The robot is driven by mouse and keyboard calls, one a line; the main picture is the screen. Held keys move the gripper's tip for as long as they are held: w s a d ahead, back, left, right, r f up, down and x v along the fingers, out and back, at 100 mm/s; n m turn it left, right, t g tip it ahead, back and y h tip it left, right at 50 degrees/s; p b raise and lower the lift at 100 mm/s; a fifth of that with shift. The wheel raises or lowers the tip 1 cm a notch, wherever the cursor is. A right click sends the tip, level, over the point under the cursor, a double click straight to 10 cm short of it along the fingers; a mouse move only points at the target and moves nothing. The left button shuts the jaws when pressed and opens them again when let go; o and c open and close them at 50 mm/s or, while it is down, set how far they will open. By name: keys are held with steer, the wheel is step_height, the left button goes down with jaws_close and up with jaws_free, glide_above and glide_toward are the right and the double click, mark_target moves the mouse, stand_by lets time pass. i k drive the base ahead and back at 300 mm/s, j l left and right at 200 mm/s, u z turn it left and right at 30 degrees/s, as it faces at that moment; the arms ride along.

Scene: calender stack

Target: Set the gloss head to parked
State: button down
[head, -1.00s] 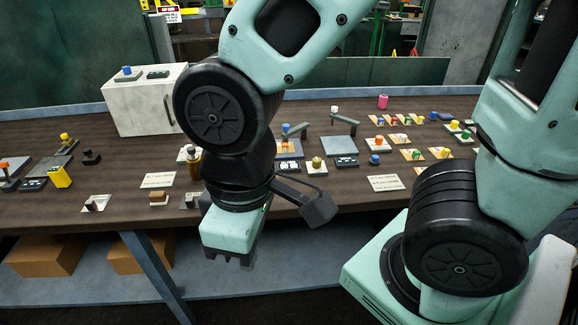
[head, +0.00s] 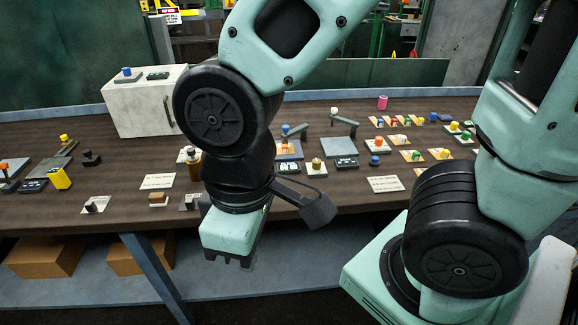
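My gripper (head: 230,260) hangs in front of the bench's front edge, below the tabletop, pointing down. Its dark fingertips are small, and I cannot tell whether they are open or shut. I see nothing held. The gloss head cannot be picked out for certain, because the labels are too small to read. Two grey swing-arm devices stand at the middle of the bench, one with a blue knob (head: 285,129) and one with a white knob (head: 334,111). White label cards lie on the left (head: 157,181) and the right (head: 385,184). My arm hides part of the bench middle.
The brown bench (head: 120,205) holds several small knobs, levers and switches. A white cabinet (head: 145,105) stands at the back left, with a blue knob (head: 126,71) on top. Cardboard boxes (head: 45,258) sit on the lower shelf.

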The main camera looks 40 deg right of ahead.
mark_target(284, 136)
steer(key=i+l, duration=0.25)
steer(key=l, duration=0.15)
steer(key=i+l, duration=0.25)
steer(key=l, duration=0.2)
steer(key=i+l, duration=0.25)
steer(key=l, duration=0.15)
